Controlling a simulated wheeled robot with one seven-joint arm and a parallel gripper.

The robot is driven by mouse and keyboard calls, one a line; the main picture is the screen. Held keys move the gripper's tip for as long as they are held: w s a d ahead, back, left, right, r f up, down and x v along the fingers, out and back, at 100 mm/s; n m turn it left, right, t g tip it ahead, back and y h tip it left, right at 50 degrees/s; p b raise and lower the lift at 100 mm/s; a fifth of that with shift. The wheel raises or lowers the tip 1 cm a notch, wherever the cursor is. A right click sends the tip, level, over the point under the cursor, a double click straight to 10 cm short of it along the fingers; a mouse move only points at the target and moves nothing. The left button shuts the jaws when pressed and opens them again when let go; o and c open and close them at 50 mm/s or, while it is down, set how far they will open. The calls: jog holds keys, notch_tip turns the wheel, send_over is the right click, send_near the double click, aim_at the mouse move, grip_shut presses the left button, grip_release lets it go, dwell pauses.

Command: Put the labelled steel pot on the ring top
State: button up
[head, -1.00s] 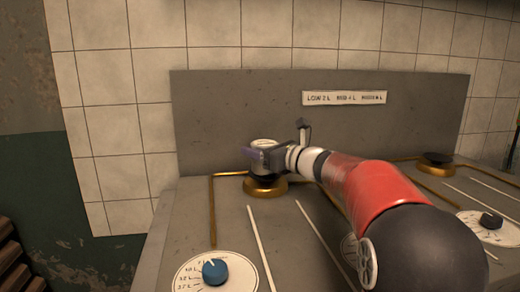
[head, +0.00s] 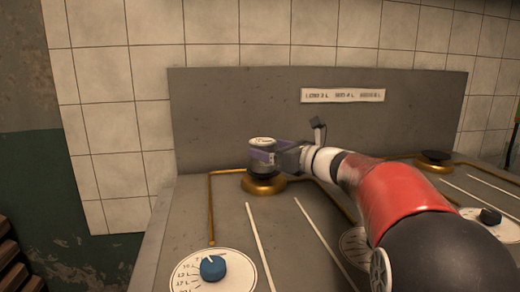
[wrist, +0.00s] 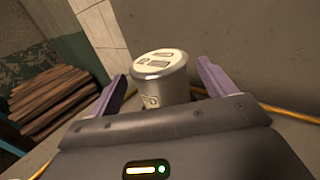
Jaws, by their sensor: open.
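The labelled steel pot (head: 262,143) is a small cylinder with a pale marked top. It stands on the left brass ring top (head: 264,186) and looks upright. My gripper (head: 262,156) is level with the pot, coming from the right in the head view. In the wrist view the pot (wrist: 160,76) stands between and beyond the two purple fingers of my open gripper (wrist: 166,84), with gaps seen on both sides. The pot's lower part is partly hidden by my gripper in both views.
A blue knob (head: 213,268) on a marked dial is at the front left. Another burner (head: 434,160) and a black knob (head: 490,216) are at the right. A grey back panel (head: 230,110) with a label strip (head: 343,96) rises behind. Stacked wood (wrist: 55,105) shows left.

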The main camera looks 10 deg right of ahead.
jog(key=v, duration=0.7)
jog(key=shift+s+d+b, duration=0.25)
jog(key=shift+s+b, duration=0.1)
